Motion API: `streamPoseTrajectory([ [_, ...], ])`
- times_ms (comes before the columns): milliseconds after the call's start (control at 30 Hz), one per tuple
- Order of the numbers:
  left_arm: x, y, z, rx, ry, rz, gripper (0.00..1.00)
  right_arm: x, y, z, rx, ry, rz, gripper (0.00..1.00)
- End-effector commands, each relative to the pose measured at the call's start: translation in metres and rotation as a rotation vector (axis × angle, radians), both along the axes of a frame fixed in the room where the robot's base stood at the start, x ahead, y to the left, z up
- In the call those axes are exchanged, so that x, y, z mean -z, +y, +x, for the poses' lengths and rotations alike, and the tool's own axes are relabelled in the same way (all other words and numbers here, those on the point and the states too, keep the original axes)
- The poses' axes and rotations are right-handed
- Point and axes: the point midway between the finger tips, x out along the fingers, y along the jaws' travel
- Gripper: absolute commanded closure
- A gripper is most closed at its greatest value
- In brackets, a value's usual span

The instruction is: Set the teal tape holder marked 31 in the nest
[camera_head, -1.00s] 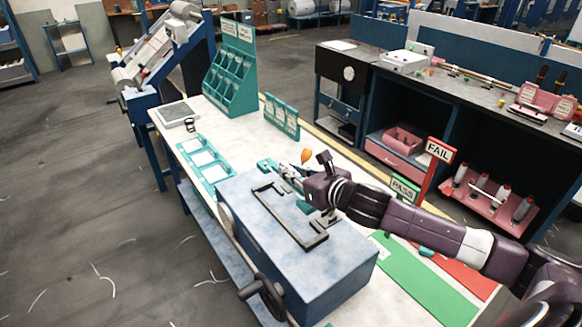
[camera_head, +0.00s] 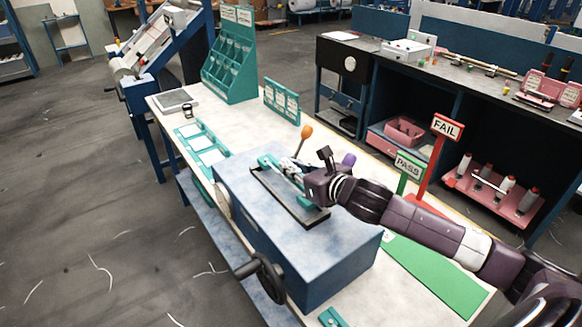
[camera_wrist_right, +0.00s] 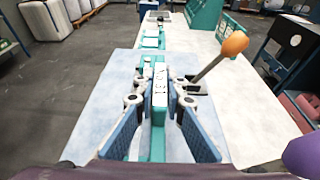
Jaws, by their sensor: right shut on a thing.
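The teal tape holder (camera_wrist_right: 158,88) is a long narrow bar with dark marking on its white top; I cannot read the number surely. My right gripper (camera_wrist_right: 157,100) is shut on it, with a blue-padded finger on each side. In the head view the holder (camera_head: 268,161) shows at the far end of my right gripper (camera_head: 290,172). The nest, a black frame (camera_head: 288,203) on the blue-grey block, lies directly under the gripper, which hides part of it. Whether the holder touches the nest floor is hidden. My left gripper is out of view.
A lever with an orange knob (camera_head: 306,131) stands just behind the gripper. A purple knob (camera_head: 348,159) is to its right. A handwheel (camera_head: 262,278) is on the block's front. PASS (camera_head: 408,166) and FAIL (camera_head: 446,128) signs stand at right.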

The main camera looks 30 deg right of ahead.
Motion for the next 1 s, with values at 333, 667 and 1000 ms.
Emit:
streamPoseTrajectory([
  [333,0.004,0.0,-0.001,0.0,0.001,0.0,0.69,0.004,0.0,0.0,0.0,-0.001,0.0,1.0],
  [667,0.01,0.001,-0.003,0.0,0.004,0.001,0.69,0.014,0.0,0.0,-0.001,-0.001,0.0,1.0],
  [1000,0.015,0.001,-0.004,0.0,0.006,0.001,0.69,0.023,0.0,0.0,-0.001,-0.001,-0.001,1.0],
])
